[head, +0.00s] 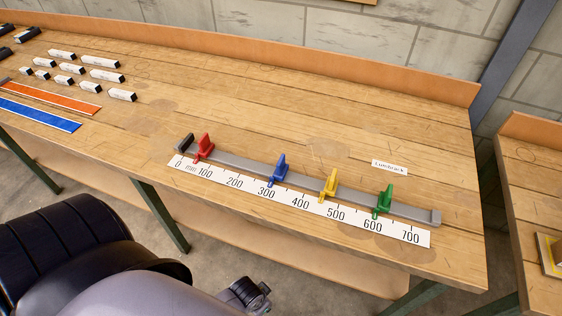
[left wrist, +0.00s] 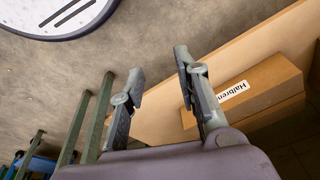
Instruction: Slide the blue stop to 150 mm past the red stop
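A grey rail (head: 233,159) lies along the bench behind a white millimetre scale (head: 352,226). The red stop (head: 204,146) stands near the left end, a little short of the 100 label. The blue stop (head: 279,170) stands close to the 300 label. The yellow stop (head: 329,184) is between the 400 and 500 labels, and the green stop (head: 384,200) is near 600. All appear upright on the rail. My left gripper (left wrist: 159,65) is open and empty in the left wrist view, away from the stops. My right gripper cannot be made out.
Several black-and-white blocks (head: 103,62), an orange strip (head: 58,97) and a blue strip (head: 38,115) lie on the bench's left. A "Lowtrack" label (head: 389,167) lies behind the rail. A labelled box (left wrist: 270,87) is in the left wrist view.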

